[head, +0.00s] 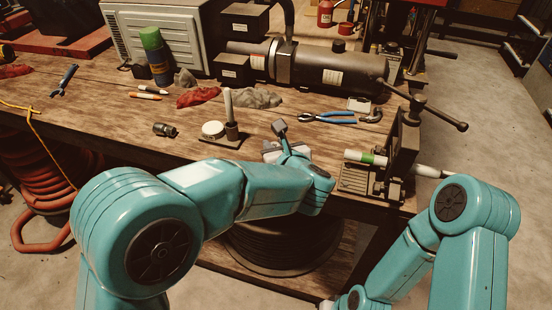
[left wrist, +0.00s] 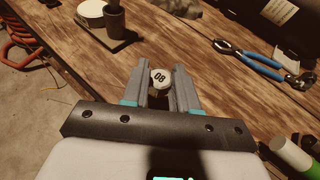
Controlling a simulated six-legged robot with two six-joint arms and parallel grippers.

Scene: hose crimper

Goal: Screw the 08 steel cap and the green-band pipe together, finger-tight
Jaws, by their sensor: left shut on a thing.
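The steel cap marked 08 (left wrist: 159,77) is pinched between the two fingers of my left gripper (left wrist: 157,92), its marked face toward the left wrist camera. In the head view my left gripper (head: 283,138) holds it over the bench's front edge, left of the vise. The green-band pipe (head: 352,155) is white and lies sideways in the vise (head: 404,140). Its banded left end points toward my left gripper, with a clear gap. The pipe's green band also shows at the lower right of the left wrist view (left wrist: 280,148). My right gripper is out of view; only my right arm shows.
A stand (head: 222,140) with a pale disc and an upright post is left of my gripper. A dark fitting (head: 165,129) lies farther left. A large cylindrical machine (head: 310,65) fills the back.

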